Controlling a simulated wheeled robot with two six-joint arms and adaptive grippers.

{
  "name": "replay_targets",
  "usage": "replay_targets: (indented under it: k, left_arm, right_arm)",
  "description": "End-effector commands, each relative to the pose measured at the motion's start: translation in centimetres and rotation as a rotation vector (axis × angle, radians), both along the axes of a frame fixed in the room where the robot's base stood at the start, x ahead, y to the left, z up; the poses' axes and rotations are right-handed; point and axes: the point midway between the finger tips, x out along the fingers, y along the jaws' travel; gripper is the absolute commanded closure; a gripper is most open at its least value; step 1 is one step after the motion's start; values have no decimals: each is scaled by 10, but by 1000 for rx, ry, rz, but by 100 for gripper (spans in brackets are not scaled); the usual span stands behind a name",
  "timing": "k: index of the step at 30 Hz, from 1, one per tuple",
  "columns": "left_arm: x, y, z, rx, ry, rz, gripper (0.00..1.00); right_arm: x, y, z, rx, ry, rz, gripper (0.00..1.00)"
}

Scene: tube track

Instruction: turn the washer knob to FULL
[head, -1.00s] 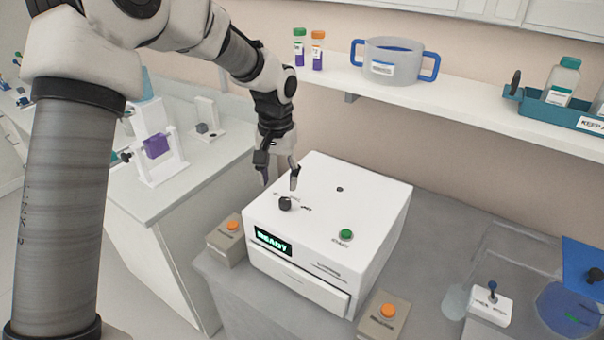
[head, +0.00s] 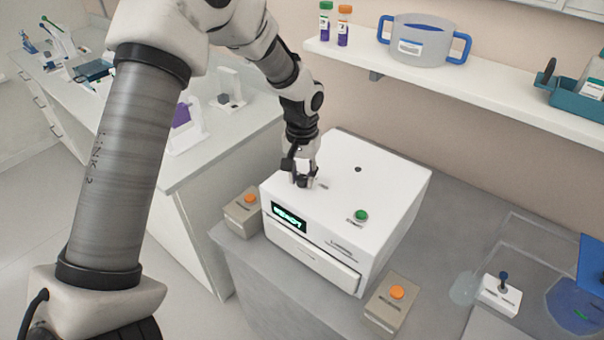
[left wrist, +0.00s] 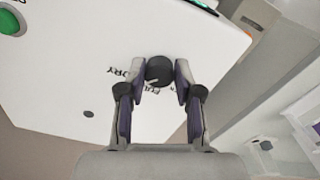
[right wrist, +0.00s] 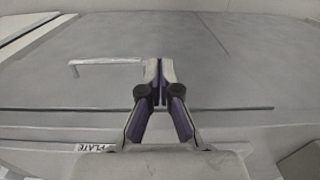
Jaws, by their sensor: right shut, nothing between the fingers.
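The white washer (head: 390,190) stands on the grey bench with its display lit. Its dark round knob (left wrist: 159,70) is on the top face, between the two fingertips of my left gripper (left wrist: 160,68). The fingers straddle the knob from both sides, with little or no gap; firm contact is not clear. A light pointer mark shows at the knob's edge, near printed lettering partly reading "DRY". In the head view my left gripper (head: 304,182) points down at the washer top and mostly hides the knob. My right gripper (right wrist: 159,82) is shut and empty above a grey surface.
A green button (head: 361,215) is on the washer top. Boxes with orange buttons stand left (head: 243,212) and right (head: 392,302) of the washer. A shelf (head: 470,85) with a blue-handled pot (head: 418,48) is behind. A small joystick box (head: 500,294) sits at the right.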

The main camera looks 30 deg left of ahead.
Motion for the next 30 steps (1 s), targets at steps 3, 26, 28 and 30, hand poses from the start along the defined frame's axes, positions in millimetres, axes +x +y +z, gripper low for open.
replay_targets:
  k: [3, 26, 28, 30]
  left_arm:
    - [0, 0, 0, 0, 1, 0, 100]
    - [1, 0, 0, -1, -1, 272, 100]
    - [0, 1, 0, -1, -1, 332, 100]
    - [0, 1, -1, -1, -1, 393, 100]
  right_arm:
    - [0, 0, 0, 0, 0, 0, 100]
    - [0, 0, 7, 0, 0, 0, 100]
    - [0, 0, 9, 0, 0, 0, 100]
    - [0, 0, 10, 0, 0, 0, 100]
